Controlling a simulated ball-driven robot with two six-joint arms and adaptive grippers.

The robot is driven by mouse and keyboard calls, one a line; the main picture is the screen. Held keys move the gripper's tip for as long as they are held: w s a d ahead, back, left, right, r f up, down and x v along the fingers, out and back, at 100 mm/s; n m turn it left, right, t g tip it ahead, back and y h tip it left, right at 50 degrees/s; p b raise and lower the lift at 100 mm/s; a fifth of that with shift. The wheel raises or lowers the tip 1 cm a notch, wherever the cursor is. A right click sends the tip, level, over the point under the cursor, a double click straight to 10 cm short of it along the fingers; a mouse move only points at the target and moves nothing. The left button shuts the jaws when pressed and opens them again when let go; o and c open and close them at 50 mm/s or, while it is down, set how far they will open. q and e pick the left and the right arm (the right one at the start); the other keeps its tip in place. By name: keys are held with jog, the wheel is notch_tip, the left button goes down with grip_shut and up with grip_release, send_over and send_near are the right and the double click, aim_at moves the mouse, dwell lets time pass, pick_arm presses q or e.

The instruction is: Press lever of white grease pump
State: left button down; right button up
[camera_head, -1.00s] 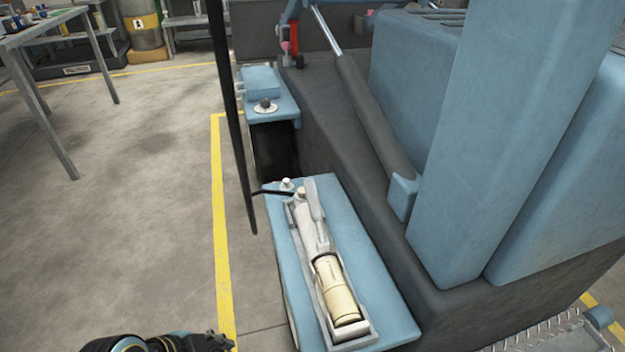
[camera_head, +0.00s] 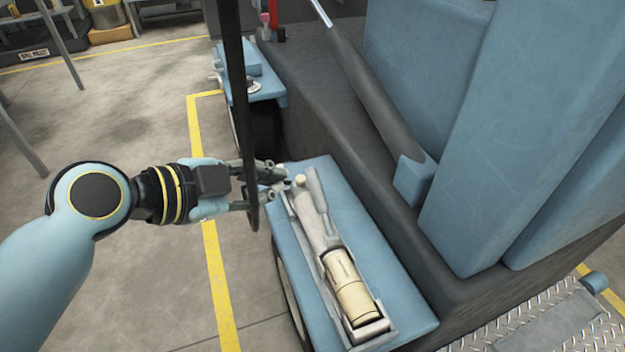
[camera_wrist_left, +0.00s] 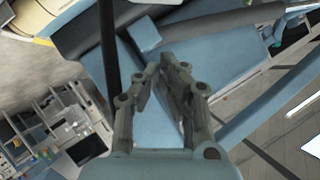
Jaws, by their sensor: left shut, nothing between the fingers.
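The white grease pump (camera_head: 320,232) lies in a pale tray on top of a blue box (camera_head: 378,258) in the head view. Its cream cylinder (camera_head: 352,285) points to the near end. Its grey-white lever (camera_head: 317,188) lies along the top at the far end. My left gripper (camera_head: 282,176) is shut and empty at the far left corner of the box, just left of the pump's far end. A black pole partly hides it. Its fingers also show in the left wrist view (camera_wrist_left: 165,66), where I cannot make out the pump surely. My right gripper is not in view.
The dark upright pole (camera_head: 238,100) crosses in front of my left gripper. A blue machine with a dark base (camera_head: 335,125) stands right of the pump. A smaller blue step (camera_head: 262,85) is farther back. The floor left of the yellow line (camera_head: 212,250) is open.

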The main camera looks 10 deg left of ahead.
pick_arm(q)
jog(key=b, duration=0.2)
send_over(320, 200)
jog(key=s+a, duration=0.1)
jog(key=s, duration=0.2)
notch_tip(320, 200, down, 4)
jog(key=w+f, duration=0.1)
jog(key=f, duration=0.1)
jog(key=w+f, duration=0.1)
jog(key=w, duration=0.1)
jog(key=shift+a+f+b, duration=0.2)
jog(key=shift+f+b, duration=0.15)
jog(key=shift+f, duration=0.05)
